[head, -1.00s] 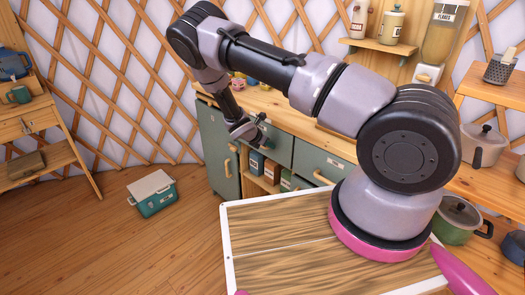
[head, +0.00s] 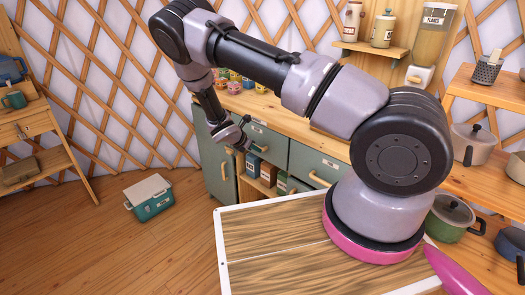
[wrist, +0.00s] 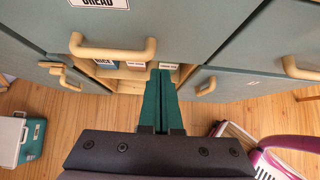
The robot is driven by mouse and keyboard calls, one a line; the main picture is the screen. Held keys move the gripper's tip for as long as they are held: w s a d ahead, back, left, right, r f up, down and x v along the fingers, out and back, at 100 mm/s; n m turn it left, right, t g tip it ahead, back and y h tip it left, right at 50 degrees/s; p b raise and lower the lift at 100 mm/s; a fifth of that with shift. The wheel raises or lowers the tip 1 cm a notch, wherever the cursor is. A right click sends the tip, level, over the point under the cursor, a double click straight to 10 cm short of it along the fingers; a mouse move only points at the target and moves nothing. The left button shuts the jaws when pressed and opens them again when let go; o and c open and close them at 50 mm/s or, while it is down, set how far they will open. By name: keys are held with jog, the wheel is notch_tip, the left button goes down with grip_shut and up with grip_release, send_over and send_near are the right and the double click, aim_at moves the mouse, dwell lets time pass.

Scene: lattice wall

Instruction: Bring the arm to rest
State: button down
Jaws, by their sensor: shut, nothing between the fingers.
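My gripper (head: 245,142) hangs at the end of my raised arm in front of the green-grey cabinet (head: 312,162) in the head view. In the wrist view my gripper (wrist: 163,75) shows as two dark green fingers pressed together, with nothing between them. The fingers point toward the cabinet's drawer fronts and the open shelf below. From these views I cannot tell the exact gap between the fingertips and the cabinet.
A teal cool box with a white lid (head: 150,196) stands on the open wooden floor. A wooden shelf stand (head: 30,125) is at the left. The counter holds several cups (head: 235,82). A green pot (head: 450,215) is at the right. Drawer handles (wrist: 112,48) stick out near my gripper.

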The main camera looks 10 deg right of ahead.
jog(key=v, duration=0.7)
jog(key=s+d+r+m+g+y, duration=0.1)
jog(key=s+d+r+m+y, duration=0.15)
jog(key=r+m, duration=0.55)
jog(key=s+d+r+m+y, duration=0.1)
jog(key=s+d+r+m, duration=0.2)
jog(key=r, duration=0.9)
jog(key=s+d+r+m+g+y, duration=0.1)
jog(key=s+d+r+m, duration=0.2)
jog(key=r+m, duration=0.5)
jog(key=s+d+r+m+t+y, duration=0.1)
jog(key=s+r+m+t+y, duration=0.3)
jog(key=s+r+m, duration=0.6)
jog(key=s+r+y, duration=0.1)
jog(key=s+r, duration=0.7)
jog(key=s, duration=0.3)
jog(key=shift+d+r, duration=0.25)
jog(key=shift+r, duration=0.1)
